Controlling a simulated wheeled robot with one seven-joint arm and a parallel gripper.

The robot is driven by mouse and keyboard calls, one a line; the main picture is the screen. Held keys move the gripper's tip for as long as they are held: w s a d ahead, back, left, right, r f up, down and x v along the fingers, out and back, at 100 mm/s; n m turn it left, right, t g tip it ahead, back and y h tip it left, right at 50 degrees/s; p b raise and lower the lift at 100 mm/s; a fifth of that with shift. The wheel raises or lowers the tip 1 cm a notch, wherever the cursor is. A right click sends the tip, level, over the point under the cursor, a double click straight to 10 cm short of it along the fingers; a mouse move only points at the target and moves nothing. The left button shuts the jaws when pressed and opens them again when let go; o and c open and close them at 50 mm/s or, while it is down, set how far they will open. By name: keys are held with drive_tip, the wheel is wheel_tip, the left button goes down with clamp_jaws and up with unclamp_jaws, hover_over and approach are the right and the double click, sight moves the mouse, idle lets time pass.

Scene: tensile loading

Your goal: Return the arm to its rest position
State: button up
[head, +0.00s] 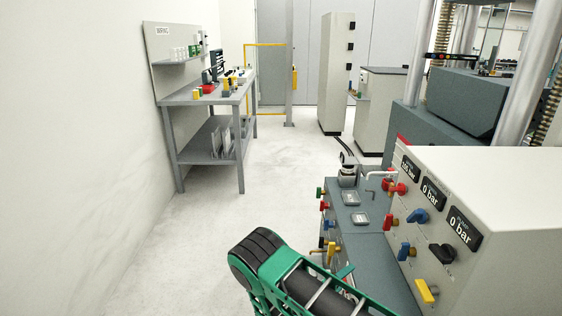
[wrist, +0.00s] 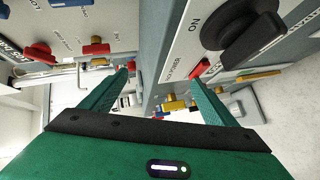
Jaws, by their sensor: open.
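My gripper (wrist: 159,80) shows in the wrist view with its two green fingers spread apart and nothing between them. It is close to a grey panel (wrist: 183,52) that carries a large black rotary switch (wrist: 238,30) near an "ON" mark. I cannot tell from this view whether a finger touches the panel. In the head view, my green and black arm (head: 290,280) shows at the bottom centre, beside the control console. I cannot make out the fingertips there.
The control console (head: 500,195) with coloured valve handles and "0 bar" displays stands close on the right. A grey workbench (head: 210,98) stands along the left wall. Open pale floor (head: 245,175) lies between them. A tall cabinet (head: 335,72) stands at the back.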

drive_tip(key=d+r+m+g+y, duration=0.1)
drive_tip(key=d+r+m+g, duration=0.2)
drive_tip(key=r, duration=0.3)
drive_tip(key=d+r+m+g+y, duration=0.1)
drive_tip(key=d+r+m+g, duration=0.15)
drive_tip(key=r, duration=0.45)
drive_tip(key=s+d+r+m+g+y, duration=0.1)
drive_tip(key=s+d+r+y, duration=0.15)
drive_tip(key=s+r, duration=0.65)
drive_tip(key=s+d+r+m+g+y, duration=0.1)
drive_tip(key=s+r+y, duration=0.3)
drive_tip(key=r, duration=0.9)
drive_tip(key=s+a+r+t+y, duration=0.2)
drive_tip(key=s+r, duration=0.6)
drive_tip(key=s, duration=0.4)
drive_tip(key=s+d+f+m+g, duration=0.1)
drive_tip(key=s+d+m+g, duration=0.1)
drive_tip(key=s+d, duration=0.3)
drive_tip(key=s+d+f+m+g, duration=0.1)
drive_tip(key=s+d+m+g, duration=0.2)
drive_tip(key=s+d, duration=0.3)
drive_tip(key=s, duration=0.5)
drive_tip(key=shift+s+d+f+m, duration=0.15)
drive_tip(key=shift+s+m, duration=0.05)
drive_tip(key=shift+m, duration=0.15)
